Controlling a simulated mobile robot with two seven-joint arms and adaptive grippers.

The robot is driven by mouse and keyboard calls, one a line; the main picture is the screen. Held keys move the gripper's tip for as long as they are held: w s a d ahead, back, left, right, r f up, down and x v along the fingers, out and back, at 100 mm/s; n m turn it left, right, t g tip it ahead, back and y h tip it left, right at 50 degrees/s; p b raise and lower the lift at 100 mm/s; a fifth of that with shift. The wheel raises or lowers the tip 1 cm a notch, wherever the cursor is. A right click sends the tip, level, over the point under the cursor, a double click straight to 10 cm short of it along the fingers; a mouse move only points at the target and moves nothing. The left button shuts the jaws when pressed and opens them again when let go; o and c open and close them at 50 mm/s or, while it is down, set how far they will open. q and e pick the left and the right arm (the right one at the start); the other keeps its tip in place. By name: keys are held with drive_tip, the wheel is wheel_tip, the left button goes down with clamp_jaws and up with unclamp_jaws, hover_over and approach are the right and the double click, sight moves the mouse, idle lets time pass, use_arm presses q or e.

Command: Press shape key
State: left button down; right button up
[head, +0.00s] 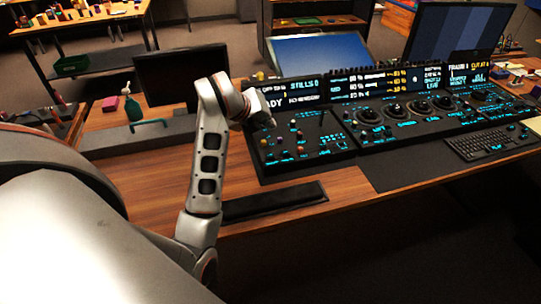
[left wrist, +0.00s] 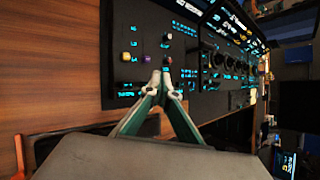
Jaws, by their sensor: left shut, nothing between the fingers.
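The dark control panel (head: 330,150) lies on the wooden desk, with glowing cyan labels and small knobs. My left gripper (head: 262,108) is over the panel's left section, at its upper left part. In the left wrist view the gripper (left wrist: 162,82) is shut and empty, its fingertips together over the left section (left wrist: 118,45) near a row of small knobs. A purple knob (left wrist: 146,59) and a pale knob (left wrist: 126,57) are close to the tips. Whether the tips touch the panel I cannot tell. The labels are too small to tell which key is the shape key. My right gripper is out of view.
Lit status screens (head: 375,83) stand along the panel's back edge. A keyboard (head: 490,141) lies at the right. A black pad (head: 275,201) lies in front of the left section. A dark monitor (head: 167,78) and a green bottle (head: 132,106) stand at the left.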

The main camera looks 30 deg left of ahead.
use_arm(q)
drive_tip(key=shift+f, duration=0.1)
wheel_tip(320, 180, down, 4)
drive_tip(key=b, duration=0.6)
hover_over(269, 156)
wheel_tip(269, 156, down, 4)
drive_tip(key=shift+s+r, duration=0.1)
drive_tip(key=shift+f+b, duration=0.3)
drive_tip(key=shift+f, duration=0.15)
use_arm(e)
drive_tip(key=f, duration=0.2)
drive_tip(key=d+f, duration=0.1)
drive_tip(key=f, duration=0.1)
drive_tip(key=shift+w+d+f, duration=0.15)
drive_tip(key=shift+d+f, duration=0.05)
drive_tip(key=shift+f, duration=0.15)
use_arm(q)
drive_tip(key=shift+f, duration=0.1)
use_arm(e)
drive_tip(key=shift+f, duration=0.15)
use_arm(q)
drive_tip(key=shift+f, duration=0.3)
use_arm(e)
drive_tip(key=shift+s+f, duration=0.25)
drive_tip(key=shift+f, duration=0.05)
